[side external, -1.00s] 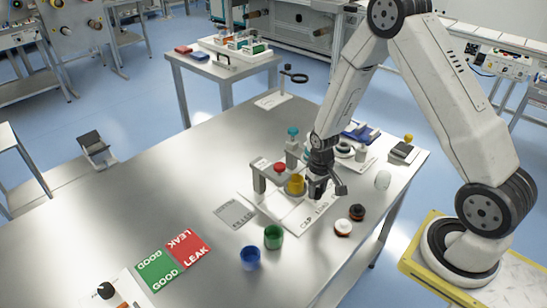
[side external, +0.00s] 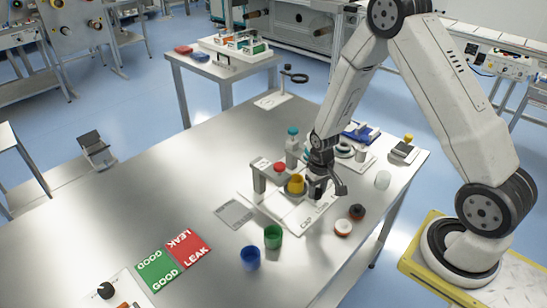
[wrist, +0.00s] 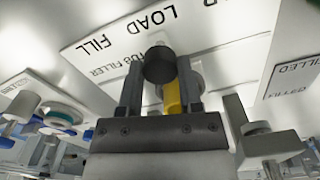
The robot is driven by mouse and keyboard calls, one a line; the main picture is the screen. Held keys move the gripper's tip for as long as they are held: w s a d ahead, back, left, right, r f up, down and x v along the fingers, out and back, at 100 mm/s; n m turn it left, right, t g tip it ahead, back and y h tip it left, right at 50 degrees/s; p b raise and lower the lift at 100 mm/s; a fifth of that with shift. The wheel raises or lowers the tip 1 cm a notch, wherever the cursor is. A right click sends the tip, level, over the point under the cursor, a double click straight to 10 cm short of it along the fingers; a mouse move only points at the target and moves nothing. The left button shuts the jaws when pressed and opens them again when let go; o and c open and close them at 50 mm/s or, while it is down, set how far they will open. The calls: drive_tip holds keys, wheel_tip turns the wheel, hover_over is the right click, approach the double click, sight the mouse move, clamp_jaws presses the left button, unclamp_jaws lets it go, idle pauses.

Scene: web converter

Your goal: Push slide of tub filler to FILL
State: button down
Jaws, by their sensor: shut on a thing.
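The tub filler (side external: 268,205) is a pale plate on the steel table with a grey post and overhanging arm topped by a red button (side external: 280,167). A yellow tub (side external: 296,184) stands on it beside that arm, just left of my gripper (side external: 317,195). In the wrist view my gripper (wrist: 158,85) is shut on the slide's dark round knob (wrist: 158,65), with a finger on each side. The yellow tub (wrist: 172,98) shows partly behind the right finger. The printed words FILL and LOAD lie on the plate beyond the knob. The slide's track is mostly hidden.
A grey FILLED mat (side external: 235,212) lies left of the filler. Green (side external: 273,236) and blue (side external: 250,257) tubs stand in front. A teal-capped bottle (side external: 292,145) stands close behind. The table's left part is mostly clear.

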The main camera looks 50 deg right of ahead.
drive_tip(key=shift+d, duration=0.1)
drive_tip(key=d, duration=0.7)
drive_tip(key=shift+d+r, duration=0.1)
drive_tip(key=shift+d, duration=0.3)
drive_tip(key=shift+c, duration=2.2)
unclamp_jaws()
drive_tip(key=shift+d, duration=0.15)
drive_tip(key=shift+o, duration=0.9)
drive_tip(key=shift+r, duration=0.1)
wheel_tip(320, 180, up, 8)
drive_tip(key=shift+f, duration=0.25)
drive_tip(key=shift+a, duration=0.2)
